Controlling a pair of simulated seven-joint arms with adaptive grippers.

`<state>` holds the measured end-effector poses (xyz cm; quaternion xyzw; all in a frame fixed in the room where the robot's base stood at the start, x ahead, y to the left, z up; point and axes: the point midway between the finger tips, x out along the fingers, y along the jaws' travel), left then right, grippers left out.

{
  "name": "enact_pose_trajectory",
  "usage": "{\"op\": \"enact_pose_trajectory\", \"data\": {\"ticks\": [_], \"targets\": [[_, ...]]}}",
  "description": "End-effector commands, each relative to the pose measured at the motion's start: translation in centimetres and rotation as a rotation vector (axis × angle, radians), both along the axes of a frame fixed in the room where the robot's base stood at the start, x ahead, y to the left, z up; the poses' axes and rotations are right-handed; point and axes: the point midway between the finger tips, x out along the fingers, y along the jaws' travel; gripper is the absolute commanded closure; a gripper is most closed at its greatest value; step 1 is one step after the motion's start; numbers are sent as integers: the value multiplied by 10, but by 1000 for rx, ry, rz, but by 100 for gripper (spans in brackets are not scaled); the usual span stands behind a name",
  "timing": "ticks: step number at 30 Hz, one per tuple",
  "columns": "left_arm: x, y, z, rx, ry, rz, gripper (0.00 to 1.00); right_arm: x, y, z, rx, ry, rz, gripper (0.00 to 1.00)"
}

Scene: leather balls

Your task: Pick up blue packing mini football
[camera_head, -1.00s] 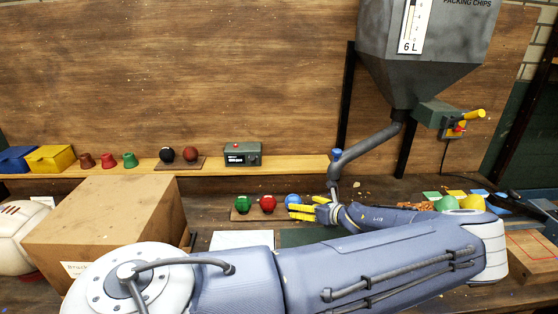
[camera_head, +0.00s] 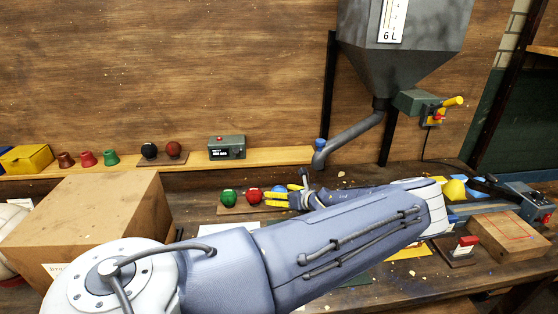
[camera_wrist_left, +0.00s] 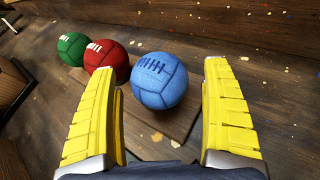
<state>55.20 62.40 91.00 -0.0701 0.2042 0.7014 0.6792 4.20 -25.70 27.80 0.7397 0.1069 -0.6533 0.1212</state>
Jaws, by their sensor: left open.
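The blue mini football (camera_wrist_left: 159,82) rests on a wooden board in the left wrist view, ahead of and between my open fingers. In the head view the blue ball (camera_head: 280,190) shows only partly behind the yellow fingertips. My left gripper (camera_wrist_left: 161,115) is open and empty, with a yellow finger on each side. In the head view the left gripper (camera_head: 285,198) reaches to the ball from the right, its arm bent round. A red ball (camera_wrist_left: 106,58) and a green ball (camera_wrist_left: 72,48) sit in line to the left of the blue one. My right gripper is not in view.
A large cardboard box (camera_head: 85,220) stands at the left. The grey hopper (camera_head: 400,50) and its spout (camera_head: 347,138) hang above and behind the gripper. A shelf (camera_head: 270,157) with small pots and dark balls runs along the back. Packing chips lie scattered on the bench.

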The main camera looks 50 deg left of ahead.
Motion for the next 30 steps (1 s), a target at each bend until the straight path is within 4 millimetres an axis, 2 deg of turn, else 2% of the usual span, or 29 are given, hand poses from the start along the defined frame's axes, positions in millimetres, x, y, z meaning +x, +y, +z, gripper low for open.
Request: {"op": "enact_pose_trajectory", "data": {"ticks": [3,19,30], "targets": [[0,0,0,0,0,0,20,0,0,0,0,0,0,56],[0,0,0,0,0,0,81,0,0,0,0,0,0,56],[1,-1,4,0,-1,-1,82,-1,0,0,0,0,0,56]]}}
